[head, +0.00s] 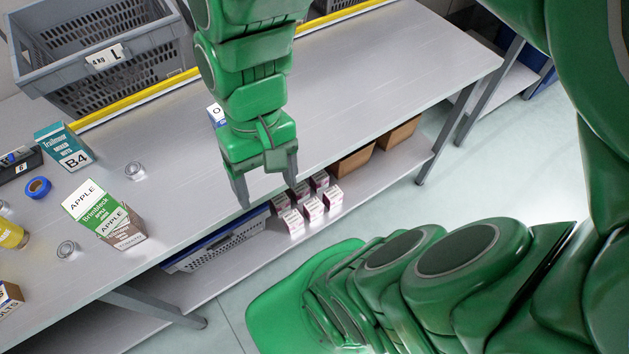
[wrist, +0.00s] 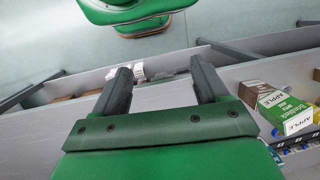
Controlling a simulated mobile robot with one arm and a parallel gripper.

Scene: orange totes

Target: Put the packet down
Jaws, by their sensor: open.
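My gripper (head: 268,190) is open, its fingers pointing down at the front edge of the grey table (head: 390,55). Nothing shows between the fingers in the head view, and the gap also looks empty in the wrist view (wrist: 160,78). Which item is the packet is not clear. A green, white and brown apple carton (head: 97,210) stands on the table to the left of my gripper; it also shows at the right in the wrist view (wrist: 285,105). A teal B4 box (head: 64,146) stands farther back. A white box marked O (head: 215,115) is partly hidden behind my gripper.
A grey crate (head: 110,62) stands behind the yellow rail (head: 150,92). Glass jars (head: 135,170), a blue tape roll (head: 38,187) and a yellow item (head: 12,235) are at left. Small white-pink boxes (head: 312,208) sit on the lower shelf. The tabletop's right side is clear.

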